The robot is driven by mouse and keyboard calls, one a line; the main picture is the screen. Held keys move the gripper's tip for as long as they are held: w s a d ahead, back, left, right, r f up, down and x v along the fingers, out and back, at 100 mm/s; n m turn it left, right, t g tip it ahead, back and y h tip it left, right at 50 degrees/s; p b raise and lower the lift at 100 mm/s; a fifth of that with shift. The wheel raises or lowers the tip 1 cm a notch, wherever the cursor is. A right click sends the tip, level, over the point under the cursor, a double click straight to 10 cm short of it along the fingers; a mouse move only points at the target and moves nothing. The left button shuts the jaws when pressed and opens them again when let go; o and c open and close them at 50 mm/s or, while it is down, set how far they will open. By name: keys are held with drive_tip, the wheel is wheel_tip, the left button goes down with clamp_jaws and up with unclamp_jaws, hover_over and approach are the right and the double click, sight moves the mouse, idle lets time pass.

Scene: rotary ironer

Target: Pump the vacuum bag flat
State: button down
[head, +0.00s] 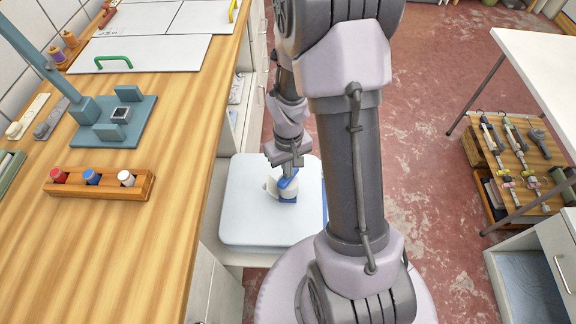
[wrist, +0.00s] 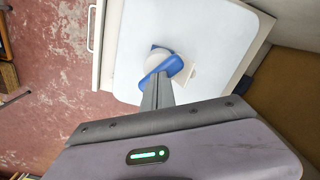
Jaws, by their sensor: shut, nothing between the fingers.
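The vacuum bag appears to be the pale, rounded slab (head: 245,215) low beside the wooden counter; it also fills much of the wrist view (wrist: 215,40). A small white pump with a blue handle (head: 289,182) stands near its middle. The handle also shows in the wrist view (wrist: 172,66). My gripper (head: 287,172) points down at the blue handle with its fingers shut and empty. Its tips are at or just above the handle; I cannot tell whether they touch. The fingers hide part of the pump in the wrist view.
The wooden counter (head: 170,250) runs along the left, holding a rack of colored-capped bottles (head: 100,185) and a teal stand (head: 110,125). A white table (head: 535,75) stands at right, with a board of tools (head: 520,160) below. Red floor (head: 430,130) lies open between.

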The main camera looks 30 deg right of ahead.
idle(0.4)
drive_tip(key=shift+r+p, duration=1.9)
drive_tip(key=shift+r, duration=0.45)
drive_tip(key=shift+f, duration=0.2)
